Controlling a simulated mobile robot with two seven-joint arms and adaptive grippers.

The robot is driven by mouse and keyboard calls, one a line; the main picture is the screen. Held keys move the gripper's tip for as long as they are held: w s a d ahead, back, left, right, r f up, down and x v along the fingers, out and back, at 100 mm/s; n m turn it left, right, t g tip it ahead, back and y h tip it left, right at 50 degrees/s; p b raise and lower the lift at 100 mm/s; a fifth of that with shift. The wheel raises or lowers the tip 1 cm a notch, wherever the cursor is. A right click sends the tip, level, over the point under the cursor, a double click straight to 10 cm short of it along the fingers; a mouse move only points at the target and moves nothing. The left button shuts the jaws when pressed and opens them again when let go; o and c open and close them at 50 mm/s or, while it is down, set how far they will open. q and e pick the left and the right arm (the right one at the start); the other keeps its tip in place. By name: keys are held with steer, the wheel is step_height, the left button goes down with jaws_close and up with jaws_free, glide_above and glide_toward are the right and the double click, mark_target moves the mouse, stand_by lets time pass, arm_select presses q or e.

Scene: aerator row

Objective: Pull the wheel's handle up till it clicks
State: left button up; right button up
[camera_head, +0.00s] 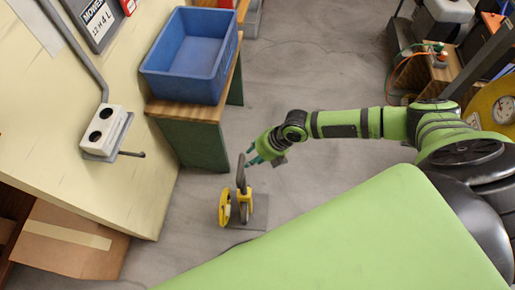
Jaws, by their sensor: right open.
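The measuring wheel (225,208) is a small yellow device standing on a grey plate (260,212) on the floor. Its dark handle (241,173) sticks up from the yellow body. My right gripper (252,158) is at the end of the green arm from the right. It is open, with its teal fingers close to the top of the handle. I cannot tell whether they touch it. My left gripper is not in view.
A blue bin (190,88) sits on a wooden bench (186,112) with a green side panel, just beyond the wheel. A cardboard box (65,265) and a wall with a socket box (103,133) are on the left. Open floor lies beyond my right arm.

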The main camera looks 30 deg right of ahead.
mark_target(242, 167)
steer(key=b+x, duration=0.5)
steer(key=x, duration=0.2)
steer(key=shift+f+b, duration=0.35)
steer(key=shift+f, duration=0.05)
steer(key=shift+a+f+b, duration=0.3)
steer(key=shift+f+b, duration=0.3)
steer(key=shift+b, duration=0.05)
steer(key=shift+w+a+f, duration=0.1)
steer(key=shift+f, duration=0.2)
steer(key=shift+w+f, duration=0.1)
steer(key=shift+f, duration=0.05)
steer(key=c, duration=0.7)
steer(key=shift+c, duration=0.2)
